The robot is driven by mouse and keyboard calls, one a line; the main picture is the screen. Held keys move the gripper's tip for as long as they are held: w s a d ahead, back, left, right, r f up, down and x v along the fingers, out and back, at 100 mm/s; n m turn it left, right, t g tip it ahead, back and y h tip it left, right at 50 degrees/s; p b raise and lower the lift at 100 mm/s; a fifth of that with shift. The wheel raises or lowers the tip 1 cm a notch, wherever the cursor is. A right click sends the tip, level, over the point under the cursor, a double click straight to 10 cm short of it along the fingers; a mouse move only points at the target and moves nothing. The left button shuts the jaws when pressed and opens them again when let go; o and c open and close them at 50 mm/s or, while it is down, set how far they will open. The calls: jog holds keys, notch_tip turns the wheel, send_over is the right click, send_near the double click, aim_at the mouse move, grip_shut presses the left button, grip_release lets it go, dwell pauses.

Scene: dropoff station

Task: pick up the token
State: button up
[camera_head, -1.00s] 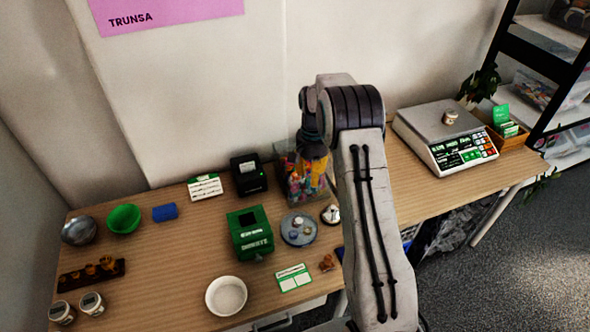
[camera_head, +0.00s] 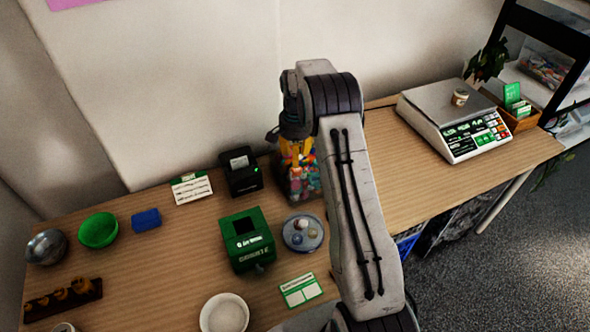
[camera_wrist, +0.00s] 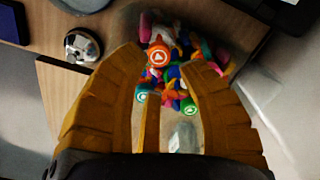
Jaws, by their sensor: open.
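My gripper (camera_head: 297,150) also shows at the bin in the head view. I cannot tell if the fingers touch anything.
A black printer (camera_head: 241,172) and a green box (camera_head: 247,240) stand left of the bin. A grey dish (camera_head: 303,245) with small round pieces is in front of it. The table between bin and scale looks clear.

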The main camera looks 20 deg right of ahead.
aim_at(297, 169)
jog(key=shift+d+f+p, duration=0.2)
jog(key=shift+f+p, duration=0.65)
jog(key=shift+f, duration=2.35)
jog(key=c, duration=0.4)
